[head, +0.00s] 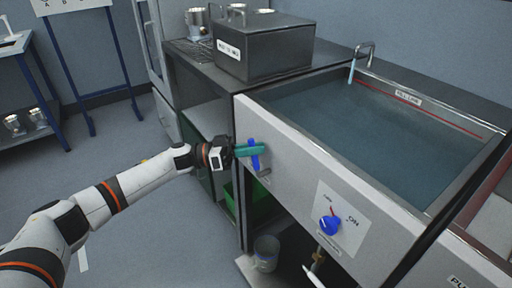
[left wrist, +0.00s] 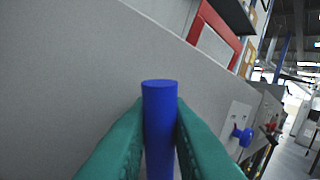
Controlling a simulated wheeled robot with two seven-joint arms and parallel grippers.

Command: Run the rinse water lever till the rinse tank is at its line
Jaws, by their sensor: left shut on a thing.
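The rinse tank (head: 484,128) is a steel basin at the right in the head view, holding blue-grey water (head: 370,125). A red line with a fill-line label (head: 407,100) runs along its far wall; the water surface looks a little below it. A light blue stream falls from the spout (head: 366,47) at the far left corner. The blue rinse water lever (head: 256,163) is on the tank's front panel. My left gripper (head: 248,150), with teal fingers, is shut on it. In the left wrist view the blue lever (left wrist: 159,105) stands between the fingers (left wrist: 158,150). My right gripper is out of view.
A blue knob (head: 329,225) with a marked plate sits further right on the panel. A dark lidded box (head: 265,50) stands on the counter behind.

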